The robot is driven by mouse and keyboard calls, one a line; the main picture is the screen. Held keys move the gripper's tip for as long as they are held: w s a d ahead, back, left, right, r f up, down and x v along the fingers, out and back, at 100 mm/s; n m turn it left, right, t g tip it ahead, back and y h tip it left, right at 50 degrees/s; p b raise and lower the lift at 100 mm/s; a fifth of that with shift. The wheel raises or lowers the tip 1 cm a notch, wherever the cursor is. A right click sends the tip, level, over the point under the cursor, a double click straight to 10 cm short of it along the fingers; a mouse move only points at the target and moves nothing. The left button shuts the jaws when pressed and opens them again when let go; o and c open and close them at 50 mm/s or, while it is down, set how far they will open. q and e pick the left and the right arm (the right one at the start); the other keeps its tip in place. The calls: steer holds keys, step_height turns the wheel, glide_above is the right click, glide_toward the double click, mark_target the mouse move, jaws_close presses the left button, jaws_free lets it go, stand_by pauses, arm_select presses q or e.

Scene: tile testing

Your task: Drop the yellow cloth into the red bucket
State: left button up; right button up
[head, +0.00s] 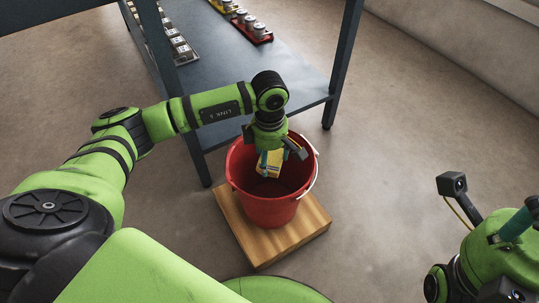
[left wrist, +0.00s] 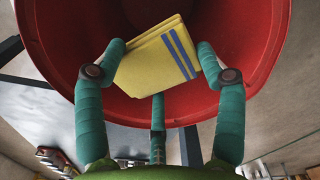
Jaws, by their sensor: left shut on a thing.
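The red bucket (head: 268,206) stands upright on a wooden board on the floor, and its inside fills the top of the left wrist view (left wrist: 232,28). The yellow cloth (head: 270,169) is folded and has blue stripes, which show well in the left wrist view (left wrist: 152,62). My left gripper (head: 270,158) points down over the bucket's mouth. Its teal fingers (left wrist: 158,70) are shut on the cloth, which hangs within the rim. The cloth appears clear of the bucket's floor. My right arm shows at the lower right, but its fingertips are not visible.
The wooden board (head: 300,232) lies under the bucket. A dark table (head: 215,60) stands behind it, with its leg close by. On the table are a red tray (head: 262,38) of jars and another tray (head: 180,50) of small items. The floor to the right is clear.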

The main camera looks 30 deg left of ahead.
mark_target(270, 160)
arm_select(q)
steer(key=o, duration=1.3)
step_height(270, 160, up, 7)
steer(key=p, duration=0.5)
steer(key=shift+r+p, duration=0.1)
steer(key=shift+p, duration=0.2)
